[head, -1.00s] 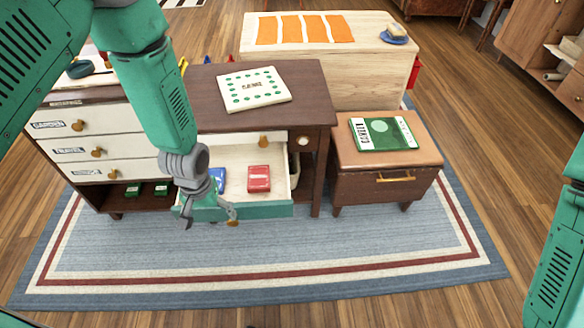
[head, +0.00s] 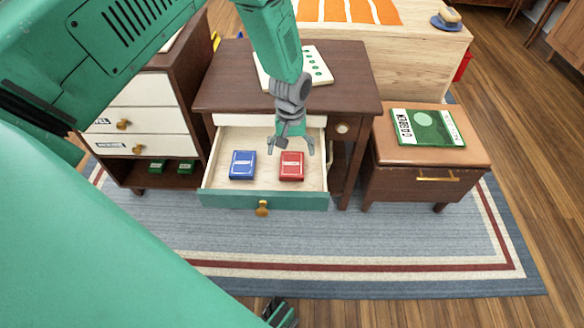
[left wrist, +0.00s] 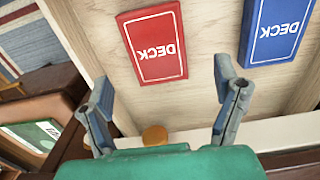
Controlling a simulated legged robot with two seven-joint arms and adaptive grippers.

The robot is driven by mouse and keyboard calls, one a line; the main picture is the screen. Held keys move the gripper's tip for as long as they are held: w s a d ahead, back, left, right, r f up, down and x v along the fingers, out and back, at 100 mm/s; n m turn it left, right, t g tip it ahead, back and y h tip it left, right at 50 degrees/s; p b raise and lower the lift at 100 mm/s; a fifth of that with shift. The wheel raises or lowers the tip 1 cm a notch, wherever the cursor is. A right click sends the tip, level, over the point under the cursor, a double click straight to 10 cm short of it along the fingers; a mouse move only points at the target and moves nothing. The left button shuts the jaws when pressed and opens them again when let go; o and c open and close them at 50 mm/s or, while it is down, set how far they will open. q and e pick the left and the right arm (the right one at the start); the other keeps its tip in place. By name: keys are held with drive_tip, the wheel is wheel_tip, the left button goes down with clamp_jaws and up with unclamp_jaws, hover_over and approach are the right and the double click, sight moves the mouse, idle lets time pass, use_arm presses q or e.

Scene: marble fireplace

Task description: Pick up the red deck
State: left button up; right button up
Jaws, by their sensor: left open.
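The red deck (head: 291,166) lies flat in the right part of the open drawer (head: 215,184). In the left wrist view the red deck (left wrist: 152,42) shows its DECK label, just beyond my fingers. My left gripper (head: 290,146) is open and empty, pointing down over the drawer at the back edge of the red deck. In the left wrist view the fingers of my left gripper (left wrist: 164,88) are spread wide apart. I cannot tell its exact height above the deck.
A blue deck (head: 243,165) lies left of the red one with a gap between. The desk top (head: 225,90) overhangs the drawer's back. The drawer front has a knob (head: 262,208).

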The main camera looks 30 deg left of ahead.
sight(292, 164)
use_arm(q)
drive_tip(key=shift+f, duration=0.25)
drive_tip(key=shift+s+f+b, duration=0.1)
drive_tip(key=shift+f+b, duration=0.2)
drive_tip(key=shift+f, duration=0.05)
drive_tip(key=f+b, duration=0.1)
drive_tip(key=f, duration=0.1)
drive_tip(key=d+f+b, duration=0.1)
drive_tip(key=f, duration=0.1)
drive_tip(key=shift+s+d, duration=0.1)
drive_tip(key=shift+a, duration=0.4)
drive_tip(key=c, duration=1.3)
